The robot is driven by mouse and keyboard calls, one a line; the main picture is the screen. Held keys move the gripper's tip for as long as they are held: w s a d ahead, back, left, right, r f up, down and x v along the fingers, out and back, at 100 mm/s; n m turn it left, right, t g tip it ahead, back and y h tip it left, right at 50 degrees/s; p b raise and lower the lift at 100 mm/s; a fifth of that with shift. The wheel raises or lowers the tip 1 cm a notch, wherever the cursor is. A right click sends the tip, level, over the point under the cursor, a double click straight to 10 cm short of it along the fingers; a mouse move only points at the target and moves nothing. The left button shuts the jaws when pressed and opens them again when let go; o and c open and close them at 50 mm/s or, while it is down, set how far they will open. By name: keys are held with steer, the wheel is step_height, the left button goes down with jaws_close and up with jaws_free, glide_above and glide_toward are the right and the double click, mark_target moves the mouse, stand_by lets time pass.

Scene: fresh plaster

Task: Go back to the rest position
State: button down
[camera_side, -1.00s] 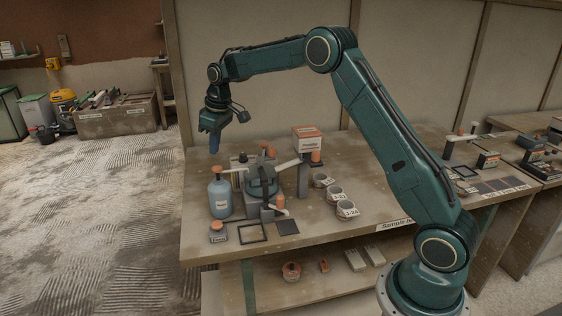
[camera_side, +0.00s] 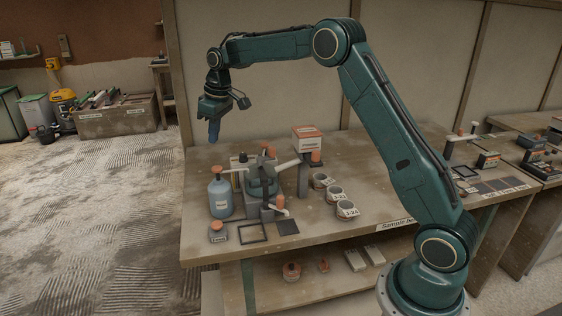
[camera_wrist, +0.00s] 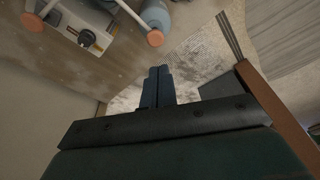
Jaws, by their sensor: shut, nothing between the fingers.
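My gripper (camera_side: 213,133) is shut and empty, pointing down. In the side view it hangs above the back left corner of the workbench (camera_side: 350,212), clear of everything on it. In the wrist view my gripper (camera_wrist: 160,72) shows its blue fingers together, with nothing between them.
Below and right of my gripper stand a blue bottle (camera_side: 220,197) with an orange cap and a device with levers (camera_side: 262,183). A wall rises behind the bench. The air around my gripper is free.

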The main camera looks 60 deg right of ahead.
steer(key=s+a+r+m+t, duration=0.1)
steer(key=s+a+r, duration=0.4)
steer(key=s, duration=0.5)
steer(key=s+a+r+m+t, duration=0.1)
steer(key=s+a+r, duration=0.1)
steer(key=s+r, duration=0.65)
steer(key=s+a+f, duration=0.1)
steer(key=s+f, duration=0.2)
steer(key=s, duration=0.8)
steer(key=s+a+f+m+t, duration=0.1)
steer(key=s+f, duration=0.3)
steer(key=s, duration=0.7)
steer(key=shift+a+h, duration=0.15)
steer(key=shift+h, duration=0.15)
steer(key=shift+w, duration=0.1)
